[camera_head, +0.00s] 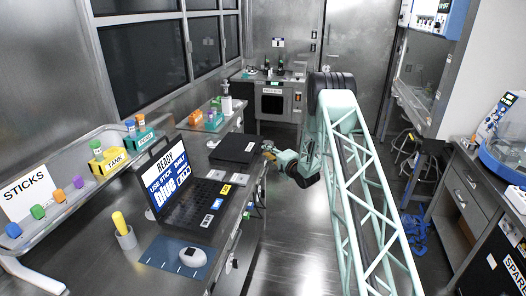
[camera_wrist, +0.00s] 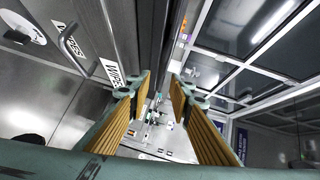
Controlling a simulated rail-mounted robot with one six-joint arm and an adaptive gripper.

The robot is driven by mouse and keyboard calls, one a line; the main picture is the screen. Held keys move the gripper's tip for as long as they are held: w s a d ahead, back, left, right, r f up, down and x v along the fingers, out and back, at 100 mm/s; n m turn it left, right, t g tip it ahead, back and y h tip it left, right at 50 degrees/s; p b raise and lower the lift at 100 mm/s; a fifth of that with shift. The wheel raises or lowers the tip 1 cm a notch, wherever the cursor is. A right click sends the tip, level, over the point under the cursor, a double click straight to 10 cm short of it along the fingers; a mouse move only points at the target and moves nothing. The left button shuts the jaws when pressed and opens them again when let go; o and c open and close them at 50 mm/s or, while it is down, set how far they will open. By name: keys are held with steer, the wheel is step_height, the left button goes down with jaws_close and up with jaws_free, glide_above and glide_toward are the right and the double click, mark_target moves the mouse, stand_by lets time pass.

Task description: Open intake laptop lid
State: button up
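A closed flat black laptop (camera_head: 236,149) lies on the left bench beyond the open one; I cannot tell for sure that it is the intake laptop. An open laptop (camera_head: 200,203) stands nearer, its lit screen reading "READY USE STICK DAILY blue MAX". My gripper (camera_head: 269,151) is at the bench's right edge, just right of the closed laptop and seemingly apart from it. In the wrist view my gripper (camera_wrist: 161,90) shows two yellow-padded fingers apart with nothing between them. Neither laptop is clear in the wrist view.
A cup with a yellow stick (camera_head: 123,233) and a white mouse on a blue mat (camera_head: 156,253) are at the bench front. A raised shelf (camera_head: 91,186) with coloured blocks runs along the left. The aisle floor (camera_head: 307,240) is clear beside my arm.

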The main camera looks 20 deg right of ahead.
steer(key=shift+w+a+f, duration=0.1)
steer(key=shift+w+f, duration=0.05)
steer(key=shift+w, duration=1)
steer(key=shift+w+a+f, duration=0.1)
steer(key=shift+w+f, duration=0.05)
steer(key=shift+w, duration=1)
steer(key=shift+c, duration=0.9)
jaws_close()
